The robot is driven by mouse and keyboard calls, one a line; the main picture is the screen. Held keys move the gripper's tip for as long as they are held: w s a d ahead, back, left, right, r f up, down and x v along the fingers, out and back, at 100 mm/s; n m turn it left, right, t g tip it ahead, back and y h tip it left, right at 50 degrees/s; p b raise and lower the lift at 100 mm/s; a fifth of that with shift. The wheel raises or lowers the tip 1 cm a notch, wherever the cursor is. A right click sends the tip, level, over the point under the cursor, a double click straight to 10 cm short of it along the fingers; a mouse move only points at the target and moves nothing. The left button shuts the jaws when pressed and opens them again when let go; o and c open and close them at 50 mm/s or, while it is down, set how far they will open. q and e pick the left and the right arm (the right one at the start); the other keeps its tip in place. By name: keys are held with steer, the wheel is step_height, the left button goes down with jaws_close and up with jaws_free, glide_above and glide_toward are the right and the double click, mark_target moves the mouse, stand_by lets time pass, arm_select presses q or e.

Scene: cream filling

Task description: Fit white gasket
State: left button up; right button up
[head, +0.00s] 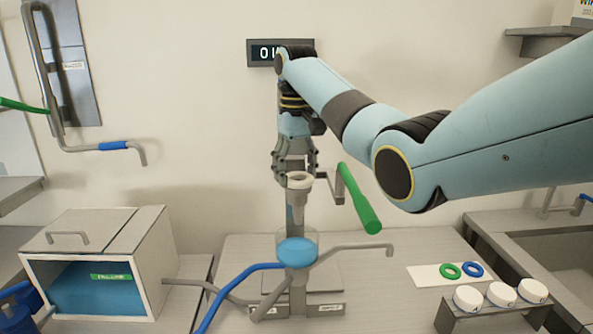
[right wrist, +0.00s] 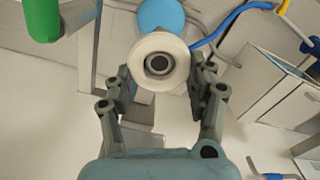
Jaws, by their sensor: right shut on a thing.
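The white gasket (right wrist: 158,43) is a thick pale ring between the fingertips of my right gripper (right wrist: 160,85) in the right wrist view. In the head view the white gasket (head: 300,185) is at the top of a grey tapered tube (head: 297,218), and my right gripper (head: 296,170) is right there, fingers pointing down and shut on it. In the wrist view a grey round part with a dark hole shows in the ring's middle. I cannot tell whether the ring is fully seated. My left gripper is not in view.
Below stands a clear cup with blue contents (head: 297,250). A green handle (head: 360,200) is close right of my gripper. A green ring (head: 450,271) and a blue ring (head: 472,269) lie on a white mat (head: 425,273). Several white caps stand on a rack (head: 490,308). An open box (head: 150,255) is left.

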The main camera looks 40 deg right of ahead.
steer(key=shift+f, duration=0.2)
stand_by(0.5)
steer(key=o, duration=1.1)
steer(key=shift+c, duration=0.2)
steer(key=shift+w, duration=0.1)
